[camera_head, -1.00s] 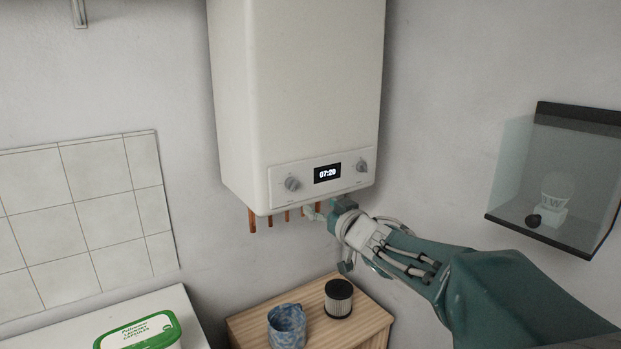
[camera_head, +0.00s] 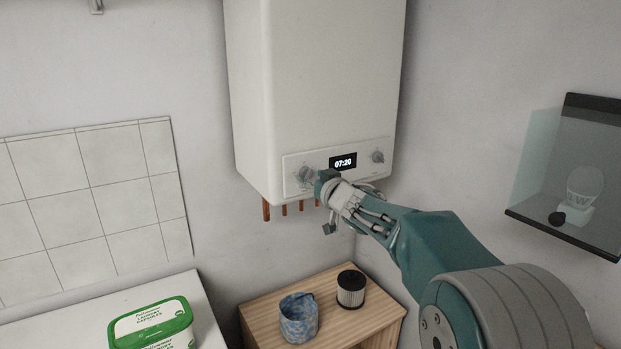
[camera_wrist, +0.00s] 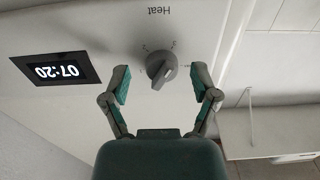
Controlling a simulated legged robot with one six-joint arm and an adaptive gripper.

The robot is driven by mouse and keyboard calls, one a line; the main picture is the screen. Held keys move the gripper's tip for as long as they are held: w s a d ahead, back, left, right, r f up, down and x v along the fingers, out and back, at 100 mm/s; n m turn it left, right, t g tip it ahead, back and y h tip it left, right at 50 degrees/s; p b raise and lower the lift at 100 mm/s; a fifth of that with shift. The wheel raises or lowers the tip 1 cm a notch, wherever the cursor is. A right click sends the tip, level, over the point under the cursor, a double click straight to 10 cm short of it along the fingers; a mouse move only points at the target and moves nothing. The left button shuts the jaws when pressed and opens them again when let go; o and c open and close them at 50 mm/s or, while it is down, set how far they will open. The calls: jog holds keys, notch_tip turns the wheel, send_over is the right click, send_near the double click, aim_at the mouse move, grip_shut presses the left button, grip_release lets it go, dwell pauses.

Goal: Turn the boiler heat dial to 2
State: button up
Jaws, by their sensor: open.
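The white boiler (camera_head: 318,85) hangs on the wall, with a control panel (camera_head: 365,154) along its lower front. The panel has a display reading 07:20 (camera_head: 343,162) between two grey dials. The left dial (camera_head: 306,174) is the heat dial; in the wrist view this heat dial (camera_wrist: 157,72) appears upside down under the word "Heat", with small marks around it, the numbers too small to read surely. My gripper (camera_head: 322,190) is at the left dial in the head view. In the wrist view my gripper (camera_wrist: 161,87) is open, one finger on each side of the dial, with gaps visible.
The right dial (camera_head: 377,157) is beyond the display. Copper pipes (camera_head: 284,209) hang below the boiler. A wooden cabinet (camera_head: 262,317) below holds a blue patterned cup-like container (camera_head: 299,318) and a black-and-white filter (camera_head: 351,289). A glass case (camera_head: 543,165) is on the right wall.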

jog(key=shift+a, duration=0.1)
grip_shut()
jog(key=shift+n, duration=0.4)
dwell(0.6)
jog(key=n, duration=0.2)
jog(key=shift+n, duration=0.4)
jog(key=n, duration=0.3)
jog(key=shift+n, duration=0.3)
jog(key=n, duration=0.4)
jog(key=shift+n, duration=1.3)
